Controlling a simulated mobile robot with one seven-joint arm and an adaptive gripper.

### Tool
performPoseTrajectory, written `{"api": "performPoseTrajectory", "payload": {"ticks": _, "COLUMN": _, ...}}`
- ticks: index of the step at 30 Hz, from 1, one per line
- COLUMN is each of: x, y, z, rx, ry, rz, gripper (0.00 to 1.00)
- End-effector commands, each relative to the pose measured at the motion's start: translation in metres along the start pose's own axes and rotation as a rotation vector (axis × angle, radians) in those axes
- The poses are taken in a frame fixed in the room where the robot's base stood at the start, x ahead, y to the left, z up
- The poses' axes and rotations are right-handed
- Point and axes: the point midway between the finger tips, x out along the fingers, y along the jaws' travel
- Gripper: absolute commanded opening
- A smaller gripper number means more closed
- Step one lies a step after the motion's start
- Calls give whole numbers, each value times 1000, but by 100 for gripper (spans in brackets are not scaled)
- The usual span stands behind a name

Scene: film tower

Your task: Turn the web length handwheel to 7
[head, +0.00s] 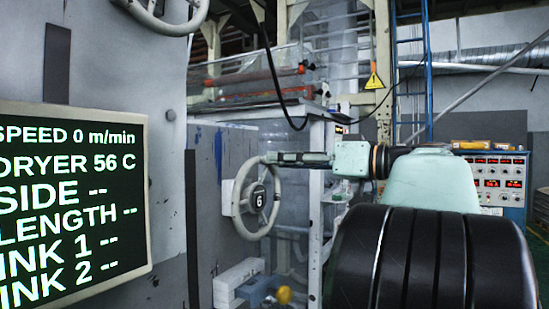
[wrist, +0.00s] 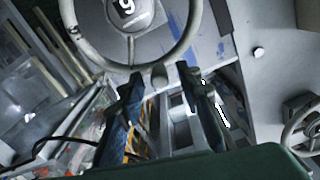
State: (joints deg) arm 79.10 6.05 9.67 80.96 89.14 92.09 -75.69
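The grey handwheel (head: 237,211) is mounted on the grey panel, and its dark hub plate (head: 259,199) reads 6. In the wrist view the handwheel (wrist: 186,42) is at the top, with the hub number upside down. A small grey knob (wrist: 159,75) shows at its rim. My gripper (head: 268,158) is at the top of the wheel in the head view. In the wrist view my gripper (wrist: 160,82) has its two dark fingers apart, with the knob appearing between their tips and clear space on both sides. I cannot tell whether a finger touches the rim.
A display screen (head: 72,205) at the left shows LENGTH with dashes. Another handwheel (head: 160,18) is at the upper left, and a wheel (wrist: 303,128) shows at the wrist view's right edge. A yellow knob (head: 284,295) sits below the wheel. A control cabinet (head: 497,180) stands at right.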

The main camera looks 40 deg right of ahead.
Motion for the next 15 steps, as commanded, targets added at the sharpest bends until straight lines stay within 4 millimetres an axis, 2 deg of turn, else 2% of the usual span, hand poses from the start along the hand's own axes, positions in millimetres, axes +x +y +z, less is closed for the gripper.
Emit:
{"api": "performPoseTrajectory", "payload": {"ticks": 3, "x": 16, "y": 0, "z": -1, "rx": 0, "ry": 0, "rz": -1, "gripper": 32}}
{"api": "performPoseTrajectory", "payload": {"ticks": 6, "x": 23, "y": 0, "z": 0, "rx": 0, "ry": -1, "rz": -1, "gripper": 32}}
{"api": "performPoseTrajectory", "payload": {"ticks": 15, "x": 27, "y": 1, "z": 0, "rx": 0, "ry": -1, "rz": 2, "gripper": 32}}
